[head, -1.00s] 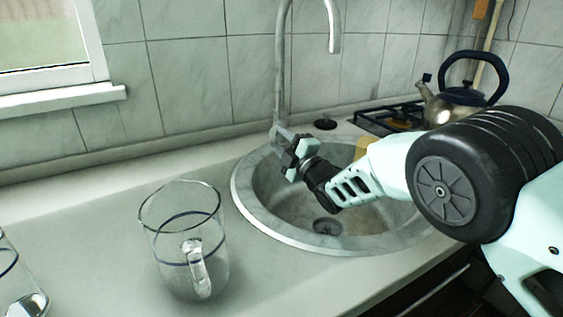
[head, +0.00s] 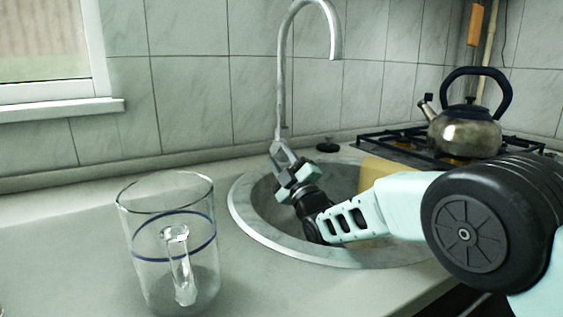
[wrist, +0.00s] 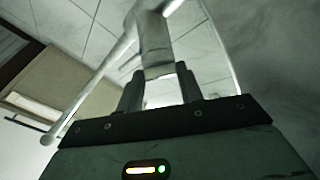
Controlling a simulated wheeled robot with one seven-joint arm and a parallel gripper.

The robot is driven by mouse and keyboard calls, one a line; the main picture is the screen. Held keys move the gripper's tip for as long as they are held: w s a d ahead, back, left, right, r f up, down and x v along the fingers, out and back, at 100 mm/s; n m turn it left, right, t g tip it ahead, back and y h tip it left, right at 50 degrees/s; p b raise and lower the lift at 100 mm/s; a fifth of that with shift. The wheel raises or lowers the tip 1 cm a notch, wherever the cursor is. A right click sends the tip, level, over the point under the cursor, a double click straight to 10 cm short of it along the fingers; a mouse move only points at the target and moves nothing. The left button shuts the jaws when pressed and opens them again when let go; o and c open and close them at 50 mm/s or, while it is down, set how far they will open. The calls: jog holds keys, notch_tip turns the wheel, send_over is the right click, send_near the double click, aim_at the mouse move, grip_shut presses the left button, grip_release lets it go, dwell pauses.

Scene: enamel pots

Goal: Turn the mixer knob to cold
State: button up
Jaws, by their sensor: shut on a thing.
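The mixer tap stands at the back rim of the sink, with a tall curved metal spout (head: 285,75). My gripper (head: 280,151) is at the tap's base, reaching over the sink from the right. In the wrist view, the mixer knob (wrist: 157,48) is a pale metal cylinder between my two fingers, which are shut on it. The spout (wrist: 88,90) runs down to the left there. In the head view the fingers largely hide the knob, and I cannot tell its turn angle or any cold mark.
The round sink (head: 245,215) lies below my arm, with a yellowish block (head: 385,172) at its right. A glass jug (head: 172,245) stands on the counter at left front. A kettle (head: 466,130) sits on the hob (head: 405,145) at back right. A dark plug (head: 327,145) lies behind the sink.

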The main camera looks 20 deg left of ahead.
jog(key=shift+f, duration=0.1)
jog(key=o, duration=1)
notch_tip(320, 180, up, 10)
jog(key=shift+r+p, duration=0.1)
jog(key=shift+p, duration=0.5)
